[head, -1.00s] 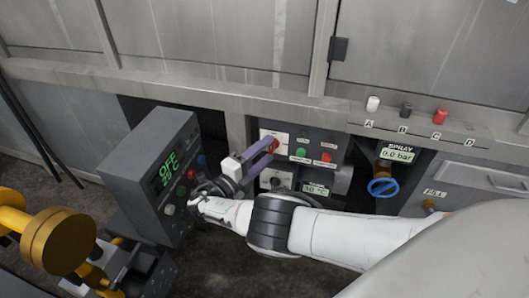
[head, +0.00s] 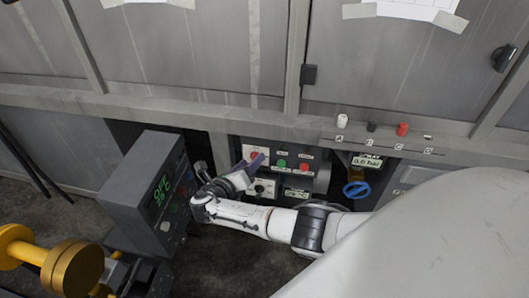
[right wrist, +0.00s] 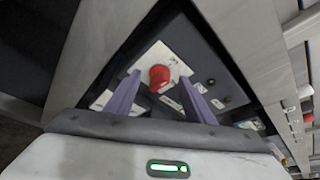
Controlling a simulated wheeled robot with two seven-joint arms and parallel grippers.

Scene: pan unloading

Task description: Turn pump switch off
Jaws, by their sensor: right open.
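A control panel (head: 289,157) is set under the steel ledge. At its left is a red knob (head: 255,155) on a white plate, with a black selector (head: 260,188) below it. The labels are too small to read, so I cannot tell which is the pump switch. My right gripper (head: 251,164) is at the red knob, its purple fingers pointing at the panel. In the right wrist view the fingers (right wrist: 161,79) are open, one on each side of the red knob (right wrist: 159,77), with gaps showing. My left gripper is out of view.
A grey box with a green display (head: 161,190) stands close left of my right gripper. A blue valve handle (head: 356,189) is right of the panel. Small white, black and red levers (head: 403,129) stand on the ledge. A yellow fitting (head: 72,268) is at lower left.

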